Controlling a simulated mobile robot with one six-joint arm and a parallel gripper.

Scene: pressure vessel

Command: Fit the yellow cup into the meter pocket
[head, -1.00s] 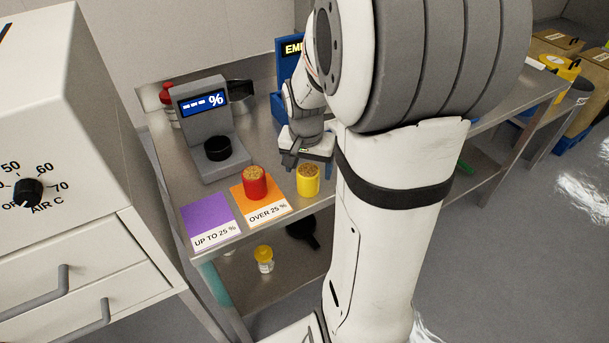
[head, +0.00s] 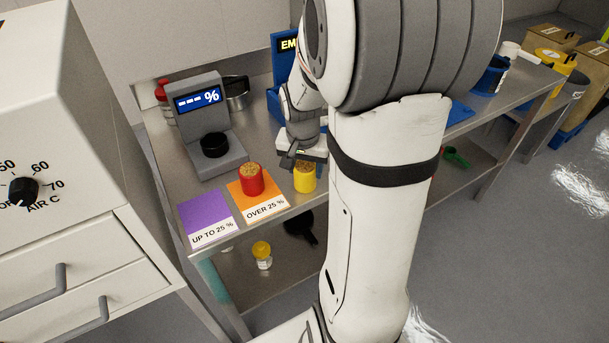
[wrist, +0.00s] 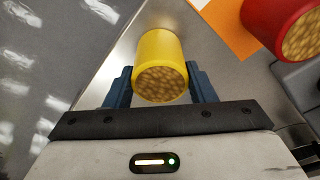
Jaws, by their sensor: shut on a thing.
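The yellow cup (head: 305,179), filled with tan grains, is at the front edge area of the steel bench, right of the orange card. My gripper (head: 296,160) reaches it from behind. In the wrist view the yellow cup (wrist: 160,66) sits between the two blue fingers of my gripper (wrist: 161,86), which are shut on it. Whether its base touches the bench is hard to tell. The grey meter (head: 209,125) stands at the back left, its display reading "--- %". Its round black pocket (head: 215,145) looks empty.
A red cup (head: 251,180) of grains stands on the orange "OVER 25 %" card (head: 265,207), close left of the yellow cup. A purple "UP TO 25 %" card (head: 206,212) is bare. A blue bin (head: 285,60) and a metal pot (head: 237,92) stand behind. A yellow-lidded jar (head: 262,254) is below.

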